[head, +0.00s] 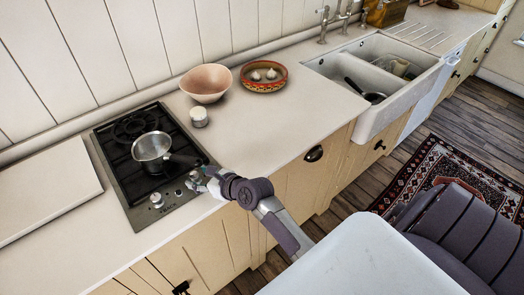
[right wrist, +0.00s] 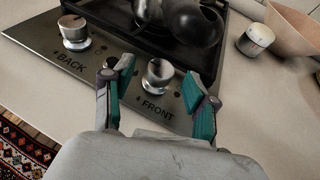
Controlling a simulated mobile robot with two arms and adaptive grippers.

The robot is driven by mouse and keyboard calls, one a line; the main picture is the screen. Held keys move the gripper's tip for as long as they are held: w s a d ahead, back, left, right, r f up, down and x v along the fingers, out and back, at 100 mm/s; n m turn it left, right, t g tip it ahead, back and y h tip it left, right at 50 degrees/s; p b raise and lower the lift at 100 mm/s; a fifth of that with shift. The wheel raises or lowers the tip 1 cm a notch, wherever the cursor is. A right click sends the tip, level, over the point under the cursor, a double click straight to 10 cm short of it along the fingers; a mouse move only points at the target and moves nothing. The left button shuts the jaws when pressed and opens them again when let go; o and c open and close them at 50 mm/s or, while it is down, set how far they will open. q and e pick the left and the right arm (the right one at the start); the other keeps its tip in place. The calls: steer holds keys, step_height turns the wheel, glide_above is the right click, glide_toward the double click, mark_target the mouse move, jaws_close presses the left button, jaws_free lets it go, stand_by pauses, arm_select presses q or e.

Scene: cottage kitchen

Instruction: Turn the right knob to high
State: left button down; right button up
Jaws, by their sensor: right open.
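The small hob (head: 122,183) has two silver knobs on its front panel. The left knob (head: 157,200), labelled BACK, also shows in the right wrist view (right wrist: 74,32). The right knob (right wrist: 158,74), labelled FRONT, stands between the spread fingers of my right gripper (right wrist: 157,80). The fingers are open on either side of it with visible gaps. In the head view my right gripper (head: 199,183) is over the hob's right front corner and partly hides that knob. I cannot tell the knob's setting. My left gripper is out of view.
A metal saucepan (head: 151,144) sits on the hob, its dark handle pointing towards my gripper. A white jar (head: 199,117), a pink bowl (head: 206,82) and a patterned bowl (head: 264,86) stand to the right. The counter between hob and sink (head: 374,122) is mostly clear.

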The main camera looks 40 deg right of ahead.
steer(key=b+v, duration=0.1)
steer(key=v, duration=1.1)
steer(key=s+a+f+n+g+h+b, duration=0.1)
steer(key=s+f+n+g, duration=0.3)
steer(key=s+f+n, duration=0.4)
steer(key=s+f+n+g+h+b, duration=0.1)
steer(key=s+f+n+g, duration=0.3)
steer(key=n, duration=1.8)
steer(key=shift+s+a+f+g+h, duration=0.4)
steer(key=shift+s+f+h, duration=0.4)
steer(key=shift+s+f, duration=1.35)
steer(key=shift+r, duration=0.1)
